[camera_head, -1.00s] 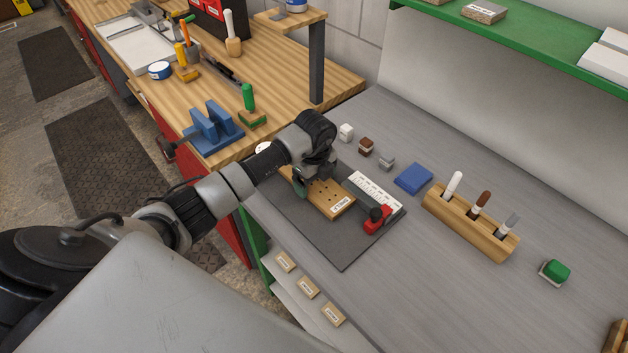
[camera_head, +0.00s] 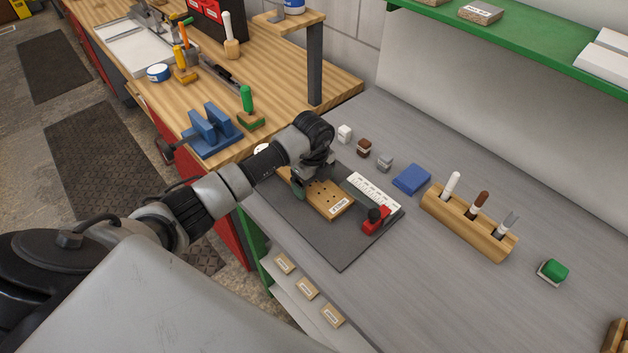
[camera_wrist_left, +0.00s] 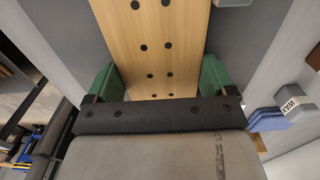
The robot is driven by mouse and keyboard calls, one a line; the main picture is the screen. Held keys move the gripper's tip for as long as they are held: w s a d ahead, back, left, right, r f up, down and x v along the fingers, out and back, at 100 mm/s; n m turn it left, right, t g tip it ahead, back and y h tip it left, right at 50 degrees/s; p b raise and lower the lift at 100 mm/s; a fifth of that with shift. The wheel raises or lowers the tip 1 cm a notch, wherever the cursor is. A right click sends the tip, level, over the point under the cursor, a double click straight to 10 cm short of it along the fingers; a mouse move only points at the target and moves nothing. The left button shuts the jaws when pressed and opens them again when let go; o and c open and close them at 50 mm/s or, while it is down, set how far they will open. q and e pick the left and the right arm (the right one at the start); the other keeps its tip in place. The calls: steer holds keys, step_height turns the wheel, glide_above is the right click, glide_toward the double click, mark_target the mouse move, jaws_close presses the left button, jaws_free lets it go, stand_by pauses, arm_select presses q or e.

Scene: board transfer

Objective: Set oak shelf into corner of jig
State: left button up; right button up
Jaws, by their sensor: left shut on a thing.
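The oak shelf (camera_head: 325,198) is a light wooden board with rows of dark holes and a white label at its near end. It lies over the dark grey mat of the jig (camera_head: 343,249), left of the dark bar and white scale (camera_head: 376,188). My left gripper (camera_head: 306,186) is shut on the shelf across its width. In the left wrist view, green finger pads (camera_wrist_left: 158,80) sit at both long edges of the shelf (camera_wrist_left: 155,40). The shelf's far end is partly hidden by my wrist. Whether it touches the bar or mat, I cannot tell. My right gripper is not in view.
A red clamp (camera_head: 376,222) stands at the jig's right side. Small blocks, a blue block (camera_head: 411,179) and a wooden rack of sticks (camera_head: 470,222) lie beyond. A blue vise (camera_head: 213,132) is on the neighbouring bench.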

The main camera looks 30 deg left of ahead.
arm_select(q)
steer(key=shift+a, duration=0.3)
steer(key=o, duration=0.8)
steer(key=shift+w, duration=0.1)
steer(key=shift+w+a+f, duration=0.1)
steer(key=shift+a+f, duration=0.1)
steer(key=shift+d+r, duration=0.1)
steer(key=shift+r, duration=0.25)
step_height(320, 180, up, 10)
steer(key=shift+r+b, duration=0.1)
steer(key=shift+b, duration=1.05)
